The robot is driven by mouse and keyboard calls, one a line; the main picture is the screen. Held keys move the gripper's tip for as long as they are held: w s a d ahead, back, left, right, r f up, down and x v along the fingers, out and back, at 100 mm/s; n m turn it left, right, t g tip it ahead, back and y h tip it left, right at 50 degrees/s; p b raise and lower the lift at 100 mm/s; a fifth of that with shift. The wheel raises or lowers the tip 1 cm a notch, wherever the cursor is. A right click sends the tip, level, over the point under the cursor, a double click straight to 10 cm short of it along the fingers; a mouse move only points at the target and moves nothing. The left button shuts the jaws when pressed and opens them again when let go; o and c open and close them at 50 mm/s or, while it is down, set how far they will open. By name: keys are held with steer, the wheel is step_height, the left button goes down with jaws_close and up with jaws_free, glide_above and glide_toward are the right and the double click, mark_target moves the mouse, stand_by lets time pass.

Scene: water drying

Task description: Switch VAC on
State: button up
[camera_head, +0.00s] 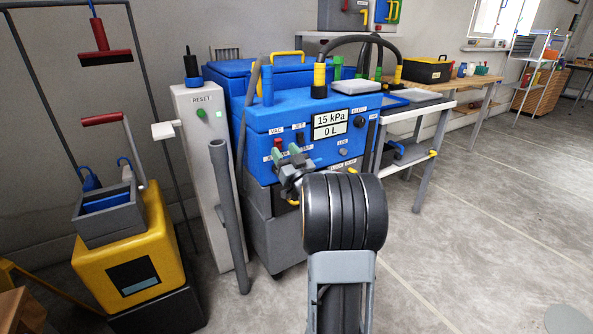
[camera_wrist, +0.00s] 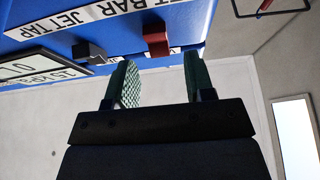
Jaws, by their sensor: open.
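The blue machine (camera_head: 283,111) carries a front panel with a VAC label (camera_head: 276,132). A red switch (camera_head: 278,143) sits just under that label, and it also shows in the wrist view (camera_wrist: 157,40). I cannot tell its on or off position. My gripper (camera_head: 287,154) is at the panel, close to the red switch. In the wrist view my gripper (camera_wrist: 160,60) has its two green fingers apart and nothing held. The red switch appears just beyond the fingertips, between their lines; contact is not clear.
A dark switch (camera_wrist: 88,52) stands beside the red one, near the display (camera_head: 330,124) reading 15 kPa and 0 L. A grey post marked RESET (camera_head: 204,135) and a yellow bucket cart (camera_head: 125,255) stand left. Open floor (camera_head: 470,230) lies right.

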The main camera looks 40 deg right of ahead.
steer(key=p+v, duration=0.1)
steer(key=v, duration=1)
steer(key=shift+s+p, duration=0.3)
